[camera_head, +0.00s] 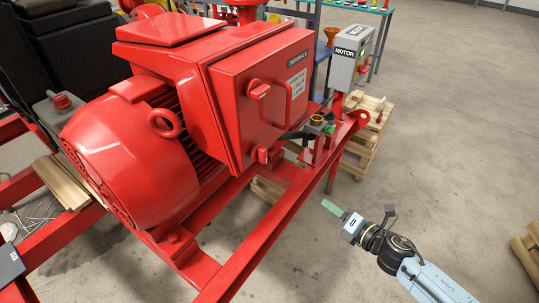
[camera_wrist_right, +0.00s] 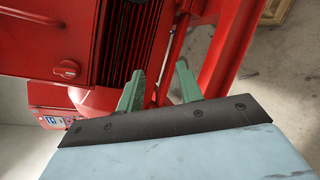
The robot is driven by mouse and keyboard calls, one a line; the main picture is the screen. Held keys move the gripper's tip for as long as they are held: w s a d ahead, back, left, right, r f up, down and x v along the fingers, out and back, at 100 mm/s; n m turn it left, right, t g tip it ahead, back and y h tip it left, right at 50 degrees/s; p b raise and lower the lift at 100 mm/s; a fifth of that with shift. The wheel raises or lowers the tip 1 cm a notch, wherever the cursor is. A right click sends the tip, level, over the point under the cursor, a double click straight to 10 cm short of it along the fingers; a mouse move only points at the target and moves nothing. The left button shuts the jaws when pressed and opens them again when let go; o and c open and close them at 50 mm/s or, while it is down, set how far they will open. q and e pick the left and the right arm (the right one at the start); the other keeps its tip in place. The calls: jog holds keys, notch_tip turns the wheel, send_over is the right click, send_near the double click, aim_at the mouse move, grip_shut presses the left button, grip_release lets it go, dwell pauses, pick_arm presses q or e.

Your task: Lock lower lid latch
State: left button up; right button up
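The red terminal box (camera_head: 232,105) sits on top of the red motor, with its lid (camera_head: 275,115) facing right. An upper latch (camera_head: 259,89) and a lower latch (camera_head: 263,155) are on the lid's left edge, with a bar handle (camera_head: 289,103) beside the upper one. My right gripper (camera_head: 332,207) is right of and below the box, clear of it. In the right wrist view its two green fingers (camera_wrist_right: 158,88) are apart, with nothing held between them. A red knob (camera_wrist_right: 67,69) shows left of them; I cannot tell which one it is. My left gripper is out of view.
A red frame rail (camera_head: 275,222) runs between the box and my right gripper. A grey motor switch box (camera_head: 350,57) stands on a post behind. A dark lever (camera_head: 293,136) sticks out near the lower latch. Open concrete floor lies to the right.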

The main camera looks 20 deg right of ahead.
jog(key=a+r+n+y, duration=0.4)
jog(key=r+n, duration=0.5)
jog(key=r, duration=0.2)
jog(key=n+y, duration=0.2)
jog(key=n, duration=0.4)
send_near(266, 151)
jog(key=shift+g, duration=0.3)
jog(key=p+x, duration=0.2)
jog(key=x, duration=0.7)
jog(key=shift+w+r, duration=0.15)
jog(key=shift+w, duration=0.1)
grip_shut()
